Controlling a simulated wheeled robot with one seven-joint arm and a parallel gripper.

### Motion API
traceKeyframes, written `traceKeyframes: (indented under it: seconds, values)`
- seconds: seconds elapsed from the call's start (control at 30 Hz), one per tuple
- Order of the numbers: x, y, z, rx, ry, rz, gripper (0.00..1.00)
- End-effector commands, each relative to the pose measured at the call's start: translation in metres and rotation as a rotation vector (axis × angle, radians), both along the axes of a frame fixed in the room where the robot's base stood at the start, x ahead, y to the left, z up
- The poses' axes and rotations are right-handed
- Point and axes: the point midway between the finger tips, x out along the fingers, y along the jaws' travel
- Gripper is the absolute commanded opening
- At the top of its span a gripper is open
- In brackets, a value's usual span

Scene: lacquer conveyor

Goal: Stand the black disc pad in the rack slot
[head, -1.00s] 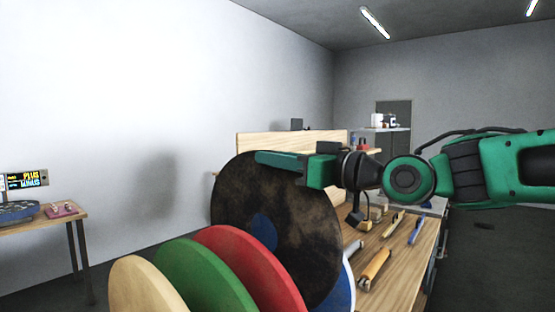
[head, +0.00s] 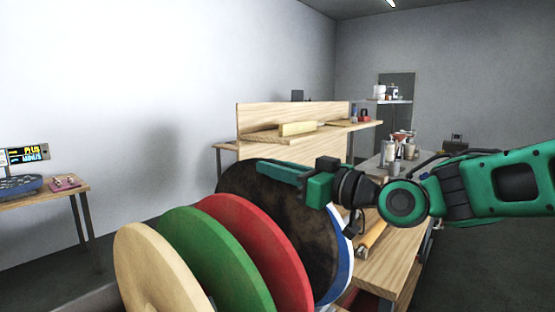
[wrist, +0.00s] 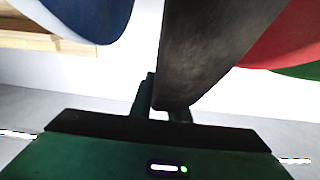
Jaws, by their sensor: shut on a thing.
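The black disc pad (head: 315,235) stands upright in the head view, behind the red disc (head: 265,255) and in front of a blue and white disc (head: 345,272). My gripper (head: 283,173) is shut on its upper rim. In the wrist view the black disc (wrist: 205,50) sits between the fingers (wrist: 160,105), with the blue disc (wrist: 92,15) on one side and the red disc (wrist: 285,38) on the other, apart from it. The rack and the disc's lower edge are hidden, so I cannot tell whether it rests in a slot.
A green disc (head: 215,260) and a tan disc (head: 150,270) stand in front of the red one. A wooden bench (head: 395,270) with a shelf (head: 320,132) lies behind. A side table (head: 55,193) stands at the left. Gaps beside the held disc are narrow.

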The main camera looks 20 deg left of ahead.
Motion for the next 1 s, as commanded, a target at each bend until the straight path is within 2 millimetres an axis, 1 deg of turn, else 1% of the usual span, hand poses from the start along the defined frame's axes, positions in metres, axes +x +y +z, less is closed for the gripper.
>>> traceKeyframes:
  seconds: [0.2,0.4,0.6,0.9,0.93,1.0]
  values:
    - [0.0,0.0,-0.019,-0.001,0.001,-0.001,0.0]
    - [0.001,-0.001,-0.031,0.0,0.001,-0.002,0.0]
    - [0.001,-0.001,-0.037,0.0,0.0,-0.002,0.0]
    - [0.0,-0.001,-0.037,0.001,0.0,-0.001,0.0]
    - [0.0,-0.001,-0.037,0.001,0.0,-0.001,0.23]
    - [0.0,-0.001,-0.037,0.001,0.0,-0.001,0.37]
